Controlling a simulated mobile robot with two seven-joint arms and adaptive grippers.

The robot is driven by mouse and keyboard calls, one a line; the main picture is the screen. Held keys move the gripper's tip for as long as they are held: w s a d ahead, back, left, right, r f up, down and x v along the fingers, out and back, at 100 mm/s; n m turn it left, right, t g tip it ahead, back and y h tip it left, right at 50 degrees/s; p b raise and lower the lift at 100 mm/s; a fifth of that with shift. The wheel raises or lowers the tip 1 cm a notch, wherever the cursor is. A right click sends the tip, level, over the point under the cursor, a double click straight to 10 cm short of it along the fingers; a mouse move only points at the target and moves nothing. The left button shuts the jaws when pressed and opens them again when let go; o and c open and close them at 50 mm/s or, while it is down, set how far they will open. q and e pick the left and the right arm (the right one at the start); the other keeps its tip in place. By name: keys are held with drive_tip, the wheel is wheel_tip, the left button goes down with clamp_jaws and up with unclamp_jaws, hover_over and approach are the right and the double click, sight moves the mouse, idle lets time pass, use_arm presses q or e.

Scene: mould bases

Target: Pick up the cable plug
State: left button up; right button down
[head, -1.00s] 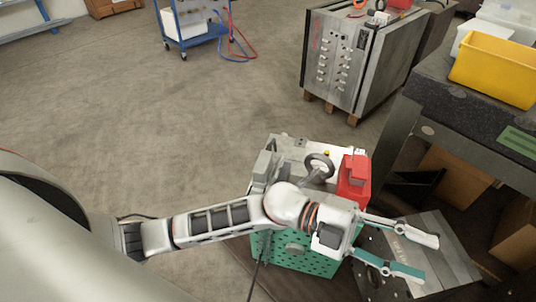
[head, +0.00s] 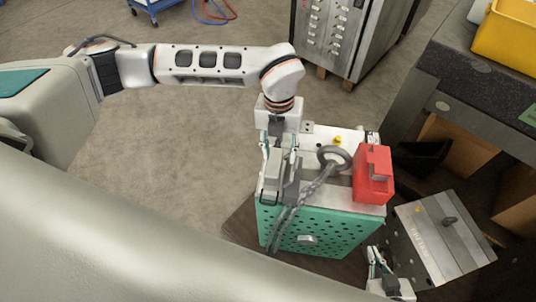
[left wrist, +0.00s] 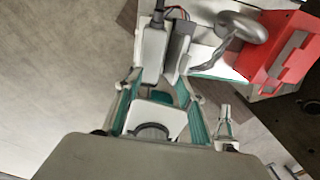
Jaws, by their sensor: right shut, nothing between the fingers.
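The cable plug (head: 271,182) is a light grey block at the left edge of the green mould base (head: 320,233). It also shows in the left wrist view (left wrist: 153,52), with a dark cable at its far end. My left gripper (head: 279,158) points down at the plug. In the left wrist view, the left gripper (left wrist: 161,72) has its teal-padded fingers apart, on either side of the plug and a darker grey part next to it. Contact with the plug is not clear. My right gripper (head: 378,262) is shut and empty at the lower right, beside the base.
A red block (head: 373,175) and a grey lifting ring (head: 334,158) with a chain stand on the base top. A second grey mould plate (head: 443,240) lies at right. A dark workbench (head: 470,115) with a yellow bin (head: 508,38) is behind. Floor at left is clear.

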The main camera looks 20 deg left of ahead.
sight(274, 161)
use_arm(q)
drive_tip(key=shift+w+a+r, duration=0.2)
drive_tip(key=shift+w+a, duration=0.4)
drive_tip(key=shift+a, duration=0.2)
drive_tip(key=shift+w+a+f+y, duration=0.1)
drive_tip(key=shift+w+a+y, duration=0.05)
drive_tip(key=shift+a+y, duration=0.15)
drive_tip(key=shift+s+d+f, duration=0.15)
drive_tip(key=shift+f, duration=1.7)
drive_tip(key=shift+s+d+f, duration=0.1)
drive_tip(key=shift+f, duration=1.75)
drive_tip(key=shift+f, duration=0.25)
clamp_jaws()
